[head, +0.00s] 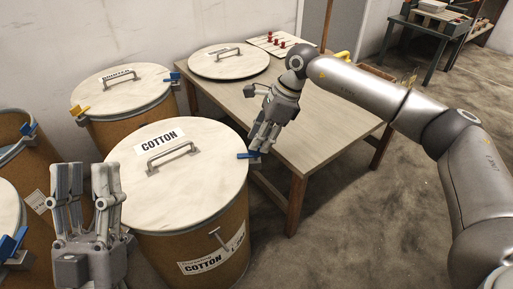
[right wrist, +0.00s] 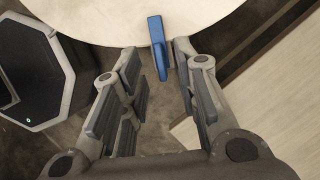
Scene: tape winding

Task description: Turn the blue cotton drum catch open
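The cotton drum (head: 185,215) stands in the middle of the head view, with a pale lid, a grey lid handle and "COTTON" labels. Its blue catch (head: 246,156) is at the lid's right rim. In the right wrist view the blue catch (right wrist: 157,47) points from the rim into the space between the fingertips. My right gripper (head: 262,138) is open and empty, its fingers either side of the catch's end; I cannot tell if they touch it. My left gripper (head: 88,178) is open and empty, at the drum's left front.
A wooden table (head: 330,125) stands right of the drum, bearing a round lid (head: 228,62) and a board with red pegs (head: 283,43). Another drum (head: 130,125) with yellow and blue catches stands behind. More drums crowd the left edge. Floor at the front right is bare.

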